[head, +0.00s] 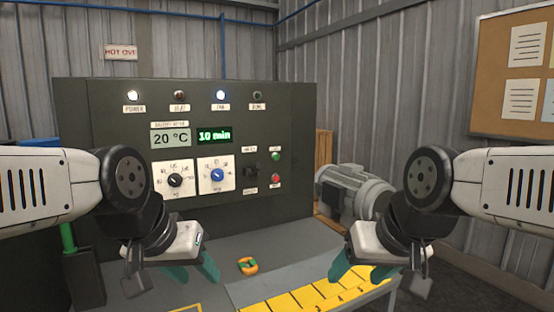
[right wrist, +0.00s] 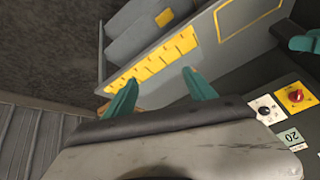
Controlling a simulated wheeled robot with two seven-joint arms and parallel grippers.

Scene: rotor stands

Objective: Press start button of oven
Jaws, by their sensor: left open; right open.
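The oven (head: 110,130) is a dark control cabinet at the back of the bench in the head view. A small green button (head: 276,156) sits at the right of its panel, above a red button (head: 276,179); their labels are too small to read. My left gripper (head: 194,271) is open and empty, low in front of the panel's left part. My right gripper (head: 361,273) is open and empty over the yellow-marked bench edge, right of and below the buttons. In the right wrist view its teal fingers (right wrist: 160,92) are apart with nothing between them. Neither gripper touches the panel.
The panel has a 20 °C display (head: 170,138), a green 10 min display (head: 214,136), a black knob (head: 175,180) and a blue knob (head: 217,175). An orange-and-green ring-like object (head: 247,265) lies on the bench. A grey motor (head: 350,188) stands right of the oven.

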